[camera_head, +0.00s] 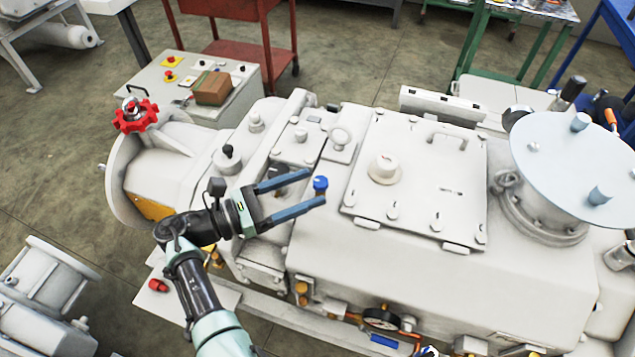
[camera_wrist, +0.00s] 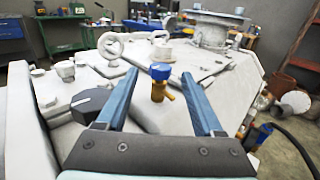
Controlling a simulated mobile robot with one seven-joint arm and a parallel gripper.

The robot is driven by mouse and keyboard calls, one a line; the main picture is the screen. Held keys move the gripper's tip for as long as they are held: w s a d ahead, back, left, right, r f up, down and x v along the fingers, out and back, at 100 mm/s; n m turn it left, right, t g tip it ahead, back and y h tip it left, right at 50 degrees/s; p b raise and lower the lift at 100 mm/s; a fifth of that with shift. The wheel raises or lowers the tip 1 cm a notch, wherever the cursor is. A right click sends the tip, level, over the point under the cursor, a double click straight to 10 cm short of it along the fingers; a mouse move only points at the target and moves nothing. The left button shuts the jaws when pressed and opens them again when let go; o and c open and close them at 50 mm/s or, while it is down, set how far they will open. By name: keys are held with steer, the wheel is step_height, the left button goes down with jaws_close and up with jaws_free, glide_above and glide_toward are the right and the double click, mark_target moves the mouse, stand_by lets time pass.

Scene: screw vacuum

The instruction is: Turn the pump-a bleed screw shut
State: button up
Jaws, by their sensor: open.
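A small bleed screw with a blue cap (camera_head: 320,183) stands upright on the white pump housing (camera_head: 430,265). In the wrist view its blue cap (camera_wrist: 160,71) sits on a brass body with a short side spout (camera_wrist: 159,92). My gripper (camera_head: 318,187) is open, with its two blue fingers pointing at the screw. In the wrist view the screw shows between the open fingers (camera_wrist: 165,95), near their tips, and no finger appears to touch it. I cannot tell from the pictures whether the screw is open or shut.
A black knob (camera_wrist: 91,105) stands close to the left finger. A lifting eye (camera_wrist: 111,44) rises behind it. A red handwheel (camera_head: 135,115) is at the pump's left end. A flat bolted cover (camera_head: 455,185) lies right of the screw. A large round flange (camera_head: 570,160) stands farther right.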

steer(key=b+v, duration=0.1)
steer(key=v, duration=0.8)
steer(key=shift+a, duration=0.2)
steer(key=w+r+m+t+y+p, duration=0.45)
steer(key=w+r+m+y, duration=0.65)
steer(key=r, duration=0.5)
step_height(320, 180, up, 12)
steer(key=w+d+m+t+y+p, duration=0.1)
steer(key=w+d+m+t+y, duration=0.1)
steer(key=m+t+y, duration=0.1)
steer(key=s+d+r+m+t+y+p, duration=0.1)
steer(key=s+d+r+m+t, duration=0.15)
steer(key=r, duration=0.65)
steer(key=s+d+r+m+t+p, duration=0.1)
steer(key=s+d+r+m+t, duration=0.2)
steer(key=r, duration=0.5)
steer(key=s+d+r+m+t, duration=0.2)
steer(key=s+r+t, duration=0.1)
steer(key=s+r, duration=0.5)
steer(key=s+d+r+m+t+y+p, duration=0.1)
steer(key=s+d+r+t, duration=0.1)
steer(key=s+r, duration=0.6)
steer(key=shift+s+d+m+t, duration=0.25)
steer(key=shift+m+t, duration=0.1)
steer(key=shift+t, duration=0.45)
